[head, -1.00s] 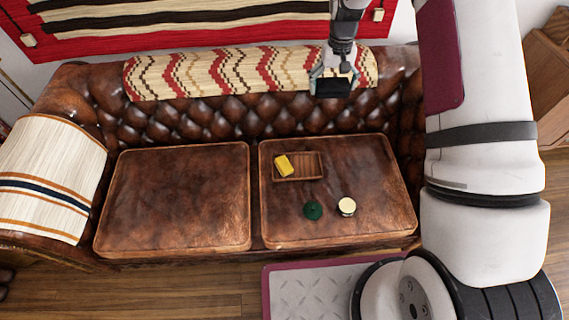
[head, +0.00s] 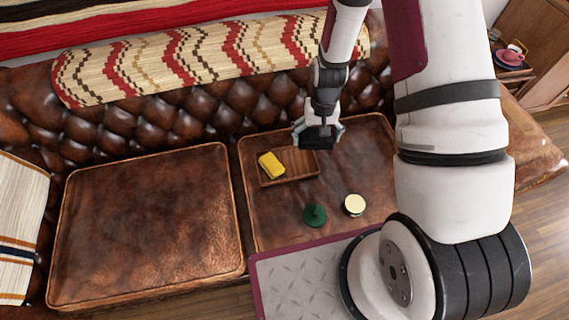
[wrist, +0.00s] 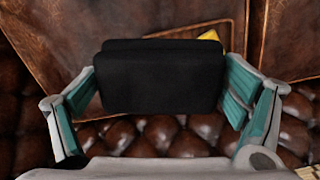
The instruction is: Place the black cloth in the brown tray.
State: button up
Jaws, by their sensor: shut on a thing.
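The black cloth (head: 317,143) is a folded dark block held between the fingers of my gripper (head: 318,133). In the wrist view the black cloth (wrist: 162,78) spans the space between the teal finger pads. The brown tray (head: 300,163) is a shallow wooden tray on the right seat cushion. In the head view the cloth is at the tray's back right corner, apparently above it; the exact height is unclear. In the wrist view the cloth hides most of the tray, and part of its rim (wrist: 190,31) shows beyond.
A yellow block (head: 271,165) lies in the tray's left part. A green object (head: 315,215) and a cream-topped round container (head: 354,205) stand on the cushion in front. The tufted sofa back (head: 200,115) rises behind. The left cushion (head: 145,225) is bare.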

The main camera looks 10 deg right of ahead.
jog(key=d+f+m+b, duration=0.3)
jog(key=f+m+b, duration=0.1)
jog(key=f+b, duration=0.3)
jog(key=s+d+f+m+b, duration=0.1)
jog(key=d+f+m+b, duration=0.2)
jog(key=f+m+b, duration=0.2)
jog(key=s+d+f+m+b, duration=0.1)
jog(key=d+f+m+b, duration=0.2)
jog(key=f+m+b, duration=0.2)
jog(key=shift+s+f+b, duration=0.2)
jog(key=shift+f+b, duration=1.6)
jog(key=shift+b, duration=0.15)
jog(key=shift+s+d+f+m+b, duration=0.25)
jog(key=shift+f+m+b, duration=0.2)
jog(key=shift+m, duration=0.15)
jog(key=b, duration=0.2)
send_over(301, 162)
jog(key=shift+s+d+f, duration=0.1)
jog(key=shift+d+f, duration=0.05)
jog(key=shift+f, duration=0.55)
jog(key=shift+w+a+f, duration=0.2)
jog(key=shift+f, duration=0.1)
jog(key=shift+f+b, duration=0.95)
jog(key=shift+f, duration=0.5)
